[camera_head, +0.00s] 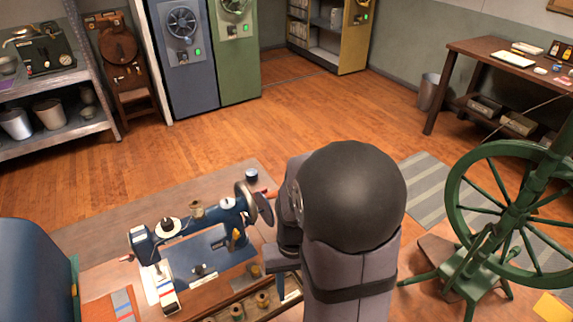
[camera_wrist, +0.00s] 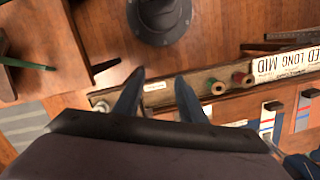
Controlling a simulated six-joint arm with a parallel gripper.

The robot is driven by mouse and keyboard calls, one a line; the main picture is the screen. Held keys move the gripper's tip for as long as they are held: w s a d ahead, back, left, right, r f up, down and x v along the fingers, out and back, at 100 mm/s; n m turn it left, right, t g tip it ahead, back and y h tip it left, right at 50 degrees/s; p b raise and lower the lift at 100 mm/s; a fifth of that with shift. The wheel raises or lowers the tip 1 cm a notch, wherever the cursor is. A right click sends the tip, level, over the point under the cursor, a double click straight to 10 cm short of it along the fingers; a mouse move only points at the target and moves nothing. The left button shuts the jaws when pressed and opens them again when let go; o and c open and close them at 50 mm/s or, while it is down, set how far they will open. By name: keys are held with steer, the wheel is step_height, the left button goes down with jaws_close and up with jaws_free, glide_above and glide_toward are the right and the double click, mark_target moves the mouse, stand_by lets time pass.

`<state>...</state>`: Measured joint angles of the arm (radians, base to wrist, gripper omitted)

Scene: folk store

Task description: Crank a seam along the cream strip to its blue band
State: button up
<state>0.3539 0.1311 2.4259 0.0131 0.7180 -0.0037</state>
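A dark blue sewing machine (camera_head: 205,240) stands on the wooden bench in the head view. Its hand wheel (camera_head: 243,198) is at the right end, close to my arm, with a small red part beside it. The cream strip (camera_head: 152,283) lies at the needle end, with red and blue bands toward its near end. In the wrist view, a pale strip with coloured bands (camera_wrist: 267,121) lies at right; I cannot tell if it is the same one. My gripper (camera_wrist: 160,75) has its two fingers apart with nothing between them. In the head view my arm mostly hides it.
A narrow wooden spool tray (camera_head: 262,299) lies along the bench front; it also shows beneath my fingers in the wrist view (camera_wrist: 205,78). A green spinning wheel (camera_head: 510,215) stands at right. A dark blue rounded object (camera_head: 35,270) is at left. Open floor lies beyond the bench.

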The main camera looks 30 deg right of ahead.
steer(key=w+d+r+m+t+p, duration=0.1)
steer(key=w+d+r+m, duration=0.1)
steer(key=w+d, duration=0.4)
steer(key=n+t, duration=0.4)
steer(key=n, duration=2)
glide_toward(278, 191)
steer(key=shift+s+d+r+y+p, duration=0.15)
steer(key=shift+s+d+y+p, duration=0.15)
steer(key=shift+p, duration=0.05)
steer(key=shift+b+x, duration=1.6)
steer(key=shift+x, duration=3.15)
steer(key=shift+w, duration=0.25)
